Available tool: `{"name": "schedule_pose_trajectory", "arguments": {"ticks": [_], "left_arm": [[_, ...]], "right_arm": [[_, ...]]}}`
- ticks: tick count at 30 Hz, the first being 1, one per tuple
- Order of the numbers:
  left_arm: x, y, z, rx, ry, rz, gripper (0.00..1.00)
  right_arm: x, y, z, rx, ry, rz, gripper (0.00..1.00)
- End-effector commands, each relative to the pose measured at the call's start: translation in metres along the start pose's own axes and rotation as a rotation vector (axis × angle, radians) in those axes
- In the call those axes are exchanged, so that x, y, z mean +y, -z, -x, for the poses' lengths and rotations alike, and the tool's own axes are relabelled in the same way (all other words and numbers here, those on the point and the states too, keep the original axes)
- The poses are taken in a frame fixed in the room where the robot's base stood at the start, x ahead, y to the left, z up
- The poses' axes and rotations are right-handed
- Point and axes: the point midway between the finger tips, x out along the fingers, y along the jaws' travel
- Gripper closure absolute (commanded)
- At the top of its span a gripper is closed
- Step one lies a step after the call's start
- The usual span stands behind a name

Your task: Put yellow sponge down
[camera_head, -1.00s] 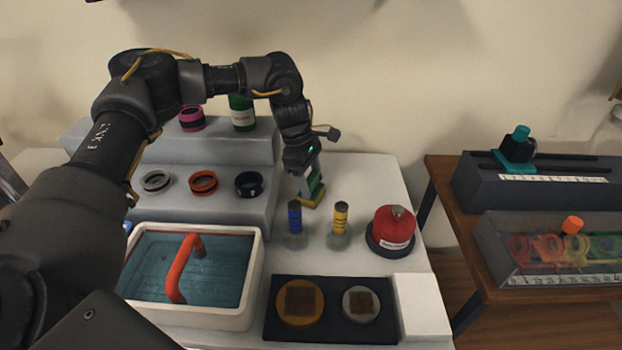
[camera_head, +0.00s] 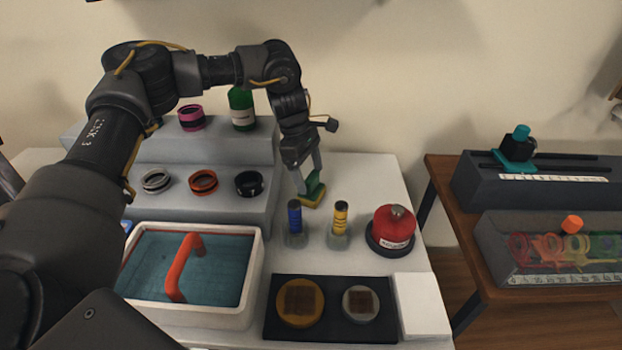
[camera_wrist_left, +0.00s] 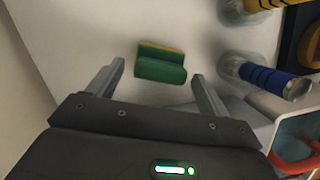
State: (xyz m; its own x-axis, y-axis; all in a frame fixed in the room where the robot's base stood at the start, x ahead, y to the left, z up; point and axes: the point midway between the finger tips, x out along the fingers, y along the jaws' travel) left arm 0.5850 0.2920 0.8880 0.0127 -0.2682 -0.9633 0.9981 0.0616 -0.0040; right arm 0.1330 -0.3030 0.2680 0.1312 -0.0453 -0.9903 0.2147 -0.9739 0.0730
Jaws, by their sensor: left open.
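The yellow sponge, with a green upper side (camera_head: 313,193), lies on the white table behind the blue and yellow vials. It also shows in the left wrist view (camera_wrist_left: 160,64), lying between and beyond my fingertips. My left gripper (camera_head: 306,180) is open just above and behind the sponge; in the wrist view its two fingers (camera_wrist_left: 158,78) stand apart with a gap on each side of the sponge. My right gripper is not in view.
A blue-banded vial (camera_head: 295,220) and a yellow-banded vial (camera_head: 340,217) stand close in front of the sponge. A red container (camera_head: 392,230) stands to their right. A grey stepped stand (camera_head: 215,208) with lens rings is on the left, behind a white basin (camera_head: 256,275).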

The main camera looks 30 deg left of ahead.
Motion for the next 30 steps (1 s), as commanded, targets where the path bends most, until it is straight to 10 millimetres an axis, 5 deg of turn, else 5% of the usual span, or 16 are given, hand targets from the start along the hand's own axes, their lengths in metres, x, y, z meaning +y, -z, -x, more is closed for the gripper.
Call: {"name": "schedule_pose_trajectory", "arguments": {"ticks": [13,30], "left_arm": [[0.001,0.000,0.087,0.000,-0.003,0.001,0.21],[0.000,0.000,0.099,-0.001,-0.001,0.000,0.21]], "right_arm": [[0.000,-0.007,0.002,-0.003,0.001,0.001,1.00],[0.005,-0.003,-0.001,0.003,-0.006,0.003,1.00]]}}
